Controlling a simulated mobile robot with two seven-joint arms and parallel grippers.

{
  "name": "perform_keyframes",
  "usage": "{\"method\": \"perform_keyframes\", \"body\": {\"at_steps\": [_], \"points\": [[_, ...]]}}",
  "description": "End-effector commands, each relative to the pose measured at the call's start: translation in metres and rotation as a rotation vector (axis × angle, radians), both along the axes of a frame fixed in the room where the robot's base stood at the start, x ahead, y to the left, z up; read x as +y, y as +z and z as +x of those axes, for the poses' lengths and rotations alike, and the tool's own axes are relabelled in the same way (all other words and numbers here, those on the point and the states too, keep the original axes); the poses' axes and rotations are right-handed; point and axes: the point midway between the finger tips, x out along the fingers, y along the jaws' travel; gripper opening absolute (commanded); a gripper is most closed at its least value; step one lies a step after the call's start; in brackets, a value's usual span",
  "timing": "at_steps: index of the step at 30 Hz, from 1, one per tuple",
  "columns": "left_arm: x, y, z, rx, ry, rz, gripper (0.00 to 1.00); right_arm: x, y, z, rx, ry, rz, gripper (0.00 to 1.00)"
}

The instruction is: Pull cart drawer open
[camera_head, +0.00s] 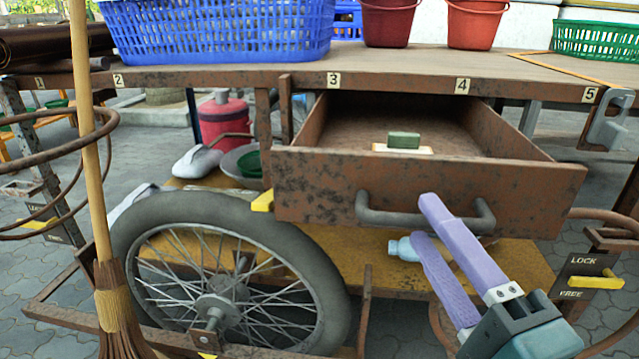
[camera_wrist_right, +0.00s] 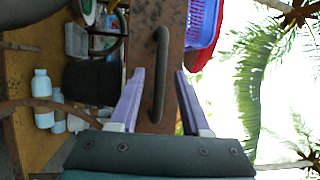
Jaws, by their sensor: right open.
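The brown, rust-spotted cart drawer (camera_head: 320,190) stands pulled out from under the cart top, its inside open to view. Its grey bar handle (camera_head: 395,219) runs across the drawer front. My right gripper (camera_head: 423,219) is at the right part of the handle, with its two lilac fingers apart, one above the bar and one below. In the right wrist view the handle (camera_wrist_right: 160,70) lies in the gap between the spread fingertips (camera_wrist_right: 159,76). I cannot tell whether a finger touches it. My left gripper is not in view.
A green block (camera_head: 404,140) on a pale piece lies in the drawer. The cart top (camera_head: 420,66) holds a blue basket (camera_head: 220,30), red buckets and a green basket. A spoked wheel (camera_head: 232,194) and broom (camera_head: 115,300) stand left. A pale bottle (camera_head: 402,249) is below the drawer.

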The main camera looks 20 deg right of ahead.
Motion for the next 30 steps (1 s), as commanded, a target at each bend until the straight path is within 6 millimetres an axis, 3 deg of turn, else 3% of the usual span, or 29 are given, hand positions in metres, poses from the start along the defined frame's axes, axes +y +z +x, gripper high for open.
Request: {"method": "perform_keyframes", "body": {"at_steps": [6,12,30], "points": [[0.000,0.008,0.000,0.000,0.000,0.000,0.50,0.007,-0.007,-0.045,0.005,0.002,0.000,0.47],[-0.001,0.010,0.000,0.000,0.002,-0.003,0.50,0.011,-0.012,-0.069,0.002,0.001,0.001,0.47],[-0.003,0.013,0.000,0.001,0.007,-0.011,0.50,0.012,-0.009,-0.073,0.002,0.004,-0.001,0.47]]}}
